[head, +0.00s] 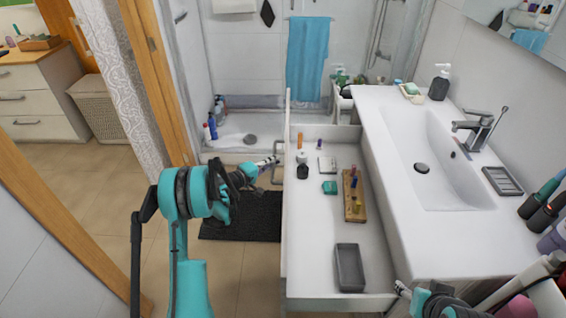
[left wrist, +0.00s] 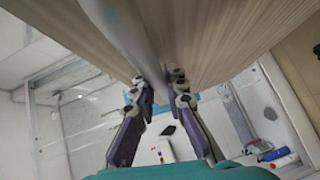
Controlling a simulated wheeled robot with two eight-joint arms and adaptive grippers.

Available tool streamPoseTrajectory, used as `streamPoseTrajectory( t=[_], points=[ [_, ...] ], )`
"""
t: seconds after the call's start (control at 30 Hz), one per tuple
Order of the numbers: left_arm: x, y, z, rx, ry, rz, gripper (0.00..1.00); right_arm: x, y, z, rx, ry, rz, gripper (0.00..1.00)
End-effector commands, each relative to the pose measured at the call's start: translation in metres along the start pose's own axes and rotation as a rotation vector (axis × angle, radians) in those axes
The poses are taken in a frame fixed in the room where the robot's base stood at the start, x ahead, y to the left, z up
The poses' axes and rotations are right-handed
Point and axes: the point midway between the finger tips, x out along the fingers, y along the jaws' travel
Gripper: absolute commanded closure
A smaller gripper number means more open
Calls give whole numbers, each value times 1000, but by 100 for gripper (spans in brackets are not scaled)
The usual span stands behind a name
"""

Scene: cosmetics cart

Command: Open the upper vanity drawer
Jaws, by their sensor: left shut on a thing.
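The upper vanity drawer (head: 325,225) is pulled well out to the left from under the white washbasin counter (head: 390,215), and its inside shows from above. My left gripper (head: 270,162) is at the outer side of the drawer front, shut on the metal drawer handle (head: 277,149). In the left wrist view the left gripper's fingers (left wrist: 160,80) close around the handle bar (left wrist: 148,50) beside the pale drawer front (left wrist: 220,35). My right gripper (head: 402,290) is by the drawer's near right corner, partly cut off by the frame; its finger gap is unclear.
The drawer holds a grey tray (head: 349,267), a wooden holder (head: 354,196) and several small cosmetics. Bottles (head: 545,205) crowd the counter's near right end. A dark mat (head: 240,216) lies on the floor left of the drawer. A door frame (head: 155,75) stands behind my left arm.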

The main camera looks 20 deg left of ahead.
Motion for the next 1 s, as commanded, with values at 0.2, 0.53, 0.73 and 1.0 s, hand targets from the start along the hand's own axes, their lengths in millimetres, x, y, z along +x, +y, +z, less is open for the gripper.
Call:
streamPoseTrajectory(
  t=[0.2,0.53,0.73,1.0],
  points=[
    [-7,-3,-6,1,-2,-2,100,0,0,0,0,0,0,44],
    [-8,-3,-8,1,-2,-2,100,0,0,0,0,0,0,44],
    [-8,-3,-8,1,-2,-2,66,0,0,0,0,0,0,44],
    [-8,-3,-8,0,-1,-1,66,0,0,0,0,0,0,44]
  ],
)
